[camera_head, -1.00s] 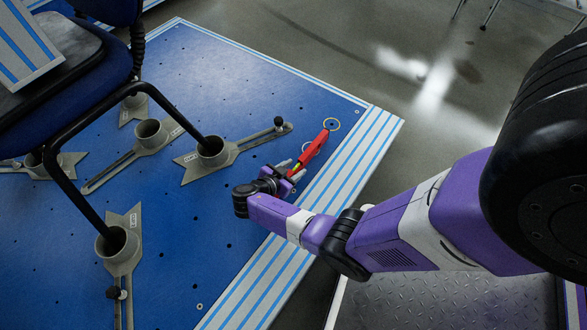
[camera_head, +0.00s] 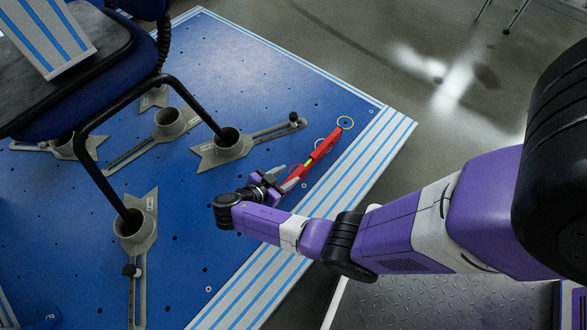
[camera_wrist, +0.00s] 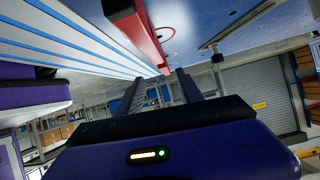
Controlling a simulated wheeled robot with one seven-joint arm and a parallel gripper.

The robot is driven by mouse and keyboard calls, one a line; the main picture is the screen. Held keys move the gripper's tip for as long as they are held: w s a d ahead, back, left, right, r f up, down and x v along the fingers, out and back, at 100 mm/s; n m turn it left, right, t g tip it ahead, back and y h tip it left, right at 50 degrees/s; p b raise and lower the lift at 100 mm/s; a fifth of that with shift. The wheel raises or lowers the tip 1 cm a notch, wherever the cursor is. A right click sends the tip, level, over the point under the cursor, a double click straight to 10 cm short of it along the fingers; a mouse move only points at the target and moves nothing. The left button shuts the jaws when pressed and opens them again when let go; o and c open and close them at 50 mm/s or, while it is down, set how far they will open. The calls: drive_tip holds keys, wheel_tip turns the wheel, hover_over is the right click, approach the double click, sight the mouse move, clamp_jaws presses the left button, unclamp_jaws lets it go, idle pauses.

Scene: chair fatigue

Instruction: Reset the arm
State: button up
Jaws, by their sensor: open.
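My gripper (camera_head: 281,177) is open near the right edge of the blue platform (camera_head: 185,255) in the head view. Its two dark fingers also show in the wrist view (camera_wrist: 158,88), spread apart with a gap between them. A red tool (camera_head: 322,150) with a small yellow-green mark lies just beyond the fingers, pointing up and right. Its near end is close to the fingertips; I cannot tell whether they touch. Part of it shows as a red bar (camera_wrist: 147,35) above the fingers in the wrist view. My purple arm reaches in from the right.
A chair with a blue seat and black legs (camera_head: 105,190) stands at the left. Its legs stand in grey cup holders (camera_head: 222,148) fixed to the platform. A grey and blue striped rail (camera_head: 352,185) edges the platform. Open floor (camera_head: 400,60) lies beyond it.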

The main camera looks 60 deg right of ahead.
drive_tip(key=shift+w+a+r, duration=0.1)
drive_tip(key=shift+a+r, duration=0.05)
drive_tip(key=shift+a, duration=0.15)
idle(0.4)
